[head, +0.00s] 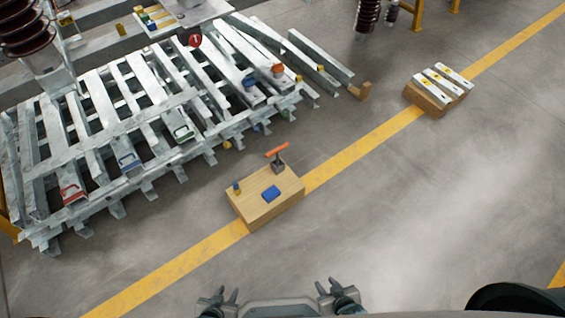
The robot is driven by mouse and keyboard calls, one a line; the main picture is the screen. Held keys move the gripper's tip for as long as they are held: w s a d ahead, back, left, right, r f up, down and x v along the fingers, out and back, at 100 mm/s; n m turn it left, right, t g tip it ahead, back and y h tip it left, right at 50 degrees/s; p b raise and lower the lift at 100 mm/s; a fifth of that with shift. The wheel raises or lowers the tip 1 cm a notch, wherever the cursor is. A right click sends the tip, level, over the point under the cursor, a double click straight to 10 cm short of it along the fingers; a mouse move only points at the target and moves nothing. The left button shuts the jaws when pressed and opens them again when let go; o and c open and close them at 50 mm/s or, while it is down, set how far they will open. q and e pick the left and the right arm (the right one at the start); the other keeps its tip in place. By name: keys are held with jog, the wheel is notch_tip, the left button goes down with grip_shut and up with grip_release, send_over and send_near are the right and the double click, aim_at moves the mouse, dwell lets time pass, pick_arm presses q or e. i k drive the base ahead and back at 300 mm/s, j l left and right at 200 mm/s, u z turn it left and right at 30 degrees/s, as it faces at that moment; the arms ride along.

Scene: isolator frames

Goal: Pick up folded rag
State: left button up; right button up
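A small blue folded rag (271,193) lies flat on top of a wooden box (262,214) on the floor, near the middle of the head view. My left gripper (227,293) is at the bottom edge, below and left of the box. Its two fingers stand apart with nothing between them. My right gripper (327,285) is at the bottom edge, below and right of the box, also with its fingers apart and empty. Both are well clear of the rag.
A galvanised steel frame (130,140) fills the left. Another box with white bars (427,98) is at upper right. The floor right of the yellow line (365,146) is clear.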

aim_at(270, 195)
jog(key=i+l+u, duration=0.3)
jog(key=l, duration=0.25)
jog(key=i+l+u, duration=0.35)
jog(key=l, duration=0.35)
jog(key=i+l+u, duration=0.3)
jog(key=l, duration=0.4)
jog(key=i+l+u, duration=0.15)
jog(key=l, duration=0.25)
